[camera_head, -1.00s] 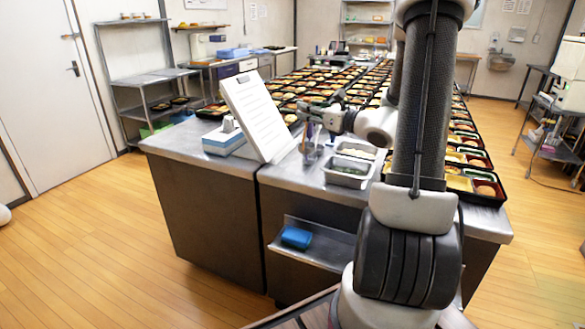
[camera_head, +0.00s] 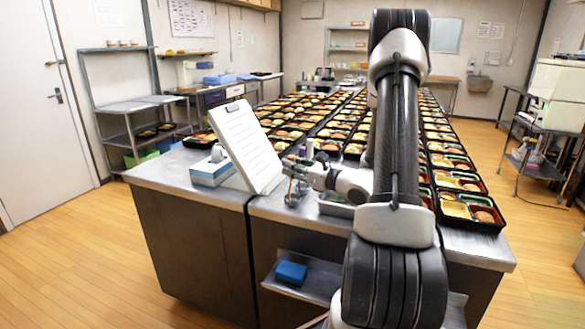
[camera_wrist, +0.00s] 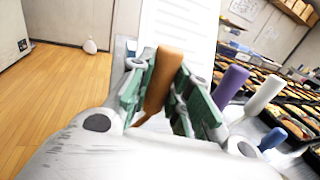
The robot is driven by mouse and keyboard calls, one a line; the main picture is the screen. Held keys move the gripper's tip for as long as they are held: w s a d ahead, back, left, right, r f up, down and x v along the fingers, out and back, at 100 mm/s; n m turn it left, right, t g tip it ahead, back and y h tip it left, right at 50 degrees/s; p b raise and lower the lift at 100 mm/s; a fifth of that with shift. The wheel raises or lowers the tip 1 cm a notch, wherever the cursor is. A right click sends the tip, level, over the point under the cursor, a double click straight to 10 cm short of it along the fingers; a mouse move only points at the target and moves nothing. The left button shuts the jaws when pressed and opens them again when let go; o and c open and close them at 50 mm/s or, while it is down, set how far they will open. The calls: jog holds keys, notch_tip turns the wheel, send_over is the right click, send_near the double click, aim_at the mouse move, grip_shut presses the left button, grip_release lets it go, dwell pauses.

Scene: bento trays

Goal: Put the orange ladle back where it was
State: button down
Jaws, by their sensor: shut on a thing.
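My gripper (camera_wrist: 160,95) is shut on the orange ladle (camera_wrist: 164,75). In the wrist view, its orange-brown handle stands upright between the green-padded fingers. Its lower end is hidden behind the wrist. To its right stand a purple handle (camera_wrist: 231,84), a white handle (camera_wrist: 265,94) and a blue handle (camera_wrist: 272,139). In the head view, my gripper (camera_head: 290,166) is low over the counter, just right of the clipboard, at the utensil holder (camera_head: 296,191). I cannot tell whether the ladle's lower end is inside the holder.
A leaning clipboard (camera_head: 246,143) stands close to the left of my gripper, with a blue-and-white box (camera_head: 211,172) beside it. A metal pan (camera_head: 337,207) is partly hidden by my arm. Rows of bento trays (camera_head: 330,130) fill the counter behind.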

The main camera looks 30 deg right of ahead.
jog(key=c, duration=1.3)
grip_release()
jog(key=shift+f, duration=0.1)
